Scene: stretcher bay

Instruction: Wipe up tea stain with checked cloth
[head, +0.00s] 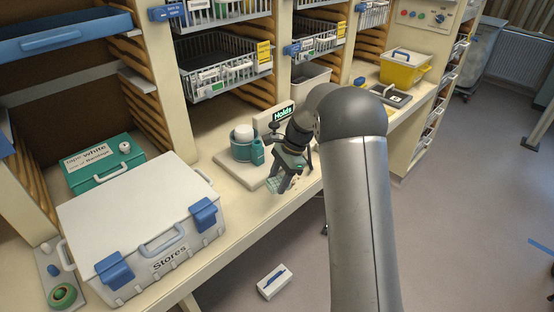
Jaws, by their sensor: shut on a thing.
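My gripper (287,178) is over the counter in the middle of the head view, pointing down. It is shut on the checked cloth (273,184), a green and pale piece that shows around and below the fingers. The cloth is low, near or at the counter's front part; I cannot tell whether it touches the surface. No tea stain can be made out; the gripper and cloth may hide it. My arm covers the counter to the right of the gripper.
A teal mug-like container (243,150) with a white top stands just left of my gripper on a pale board (233,172). A "Holds" sign (283,113) stands behind. A white "Stores" case (140,215) fills the counter's left. Wire baskets (222,68) hang above. A white box (273,281) lies on the floor.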

